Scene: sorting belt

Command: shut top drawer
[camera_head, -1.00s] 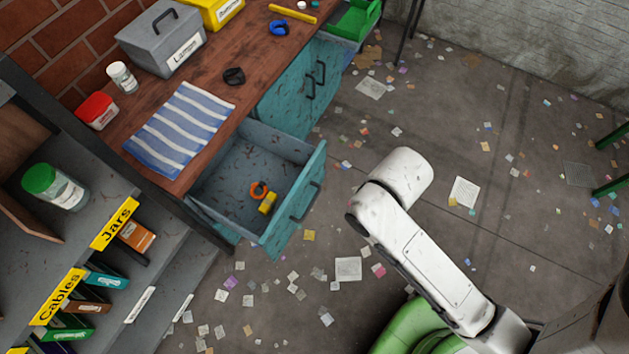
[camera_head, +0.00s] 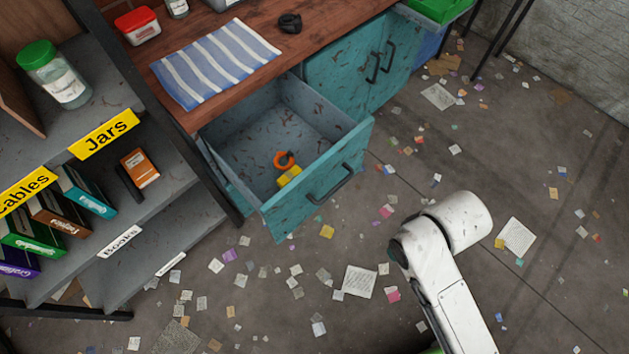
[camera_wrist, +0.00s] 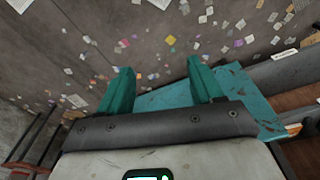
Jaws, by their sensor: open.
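The top drawer (camera_head: 318,185) is teal and worn and stands pulled out from under the wooden bench top, with a dark bar handle (camera_head: 330,186) on its front. Inside lie an orange ring-shaped item (camera_head: 285,160) and a small yellow item (camera_head: 289,177). My gripper (camera_wrist: 157,66) shows only in the wrist view, its two teal fingers apart with nothing between them. A worn teal panel (camera_wrist: 240,88) lies behind and beside the right finger there; I cannot tell which part of the bench it is, or whether the finger touches it.
Teal cupboard doors (camera_head: 362,75) are shut right of the drawer. A striped cloth (camera_head: 215,62) and a red box (camera_head: 138,27) lie on the bench. A labelled shelf (camera_head: 170,200) stands at the left. Paper scraps litter the otherwise open floor.

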